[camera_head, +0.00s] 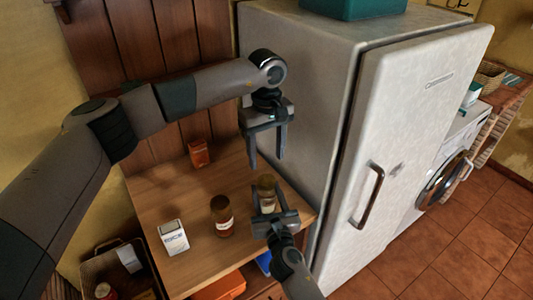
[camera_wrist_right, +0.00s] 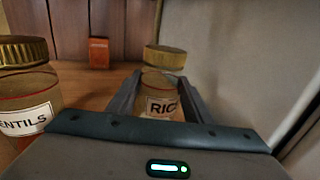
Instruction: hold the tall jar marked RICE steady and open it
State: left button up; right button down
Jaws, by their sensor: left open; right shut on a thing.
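The RICE jar (camera_head: 268,197) is glass with a brownish-gold lid and stands upright near the counter's right edge, by the fridge. In the right wrist view its label (camera_wrist_right: 162,107) shows between the fingers, with the lid (camera_wrist_right: 165,58) on top. My right gripper (camera_head: 267,203) is shut on the jar's body from the front; it also shows in the right wrist view (camera_wrist_right: 160,88). The jar's lower part is hidden by this gripper. My left gripper (camera_head: 266,163) is open and empty, fingers pointing down, above the jar's lid and apart from it.
A LENTILS jar (camera_head: 222,217) with a brown lid stands just left of the RICE jar. A white box (camera_head: 173,238) and an orange box (camera_head: 199,153) stand on the wooden counter (camera_head: 160,195). The tall fridge (camera_head: 300,110) rises close on the right.

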aim_at(267, 180)
pick_arm(q)
jog(key=m, duration=0.3)
jog(key=shift+m, duration=0.4)
jog(key=shift+f, duration=4)
jog(key=shift+c, duration=0.2)
